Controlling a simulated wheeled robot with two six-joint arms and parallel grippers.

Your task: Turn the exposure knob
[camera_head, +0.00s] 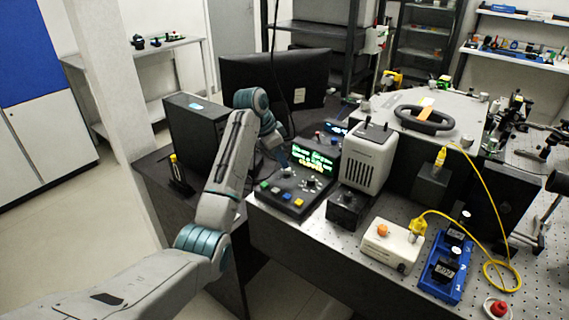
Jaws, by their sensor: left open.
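A black control box (287,200) with a lit green and yellow text display (314,160) sits at the left front edge of the perforated bench. Its sloped front panel carries several coloured buttons and a small dark knob (312,183) below the display; I cannot read a label that marks it as the exposure knob. My left arm comes in from the left, and my left gripper (284,157) is open beside the left side of the display, above the panel and apart from the knob. Its fingertips are small and hard to make out. My right gripper is not in view.
A grey-white instrument (370,155) stands right of the control box. A white box with an orange knob (382,230), a blue meter unit (447,265) and a yellow cable (482,190) lie further right. A black monitor (275,80) and computer case (195,130) stand behind my arm.

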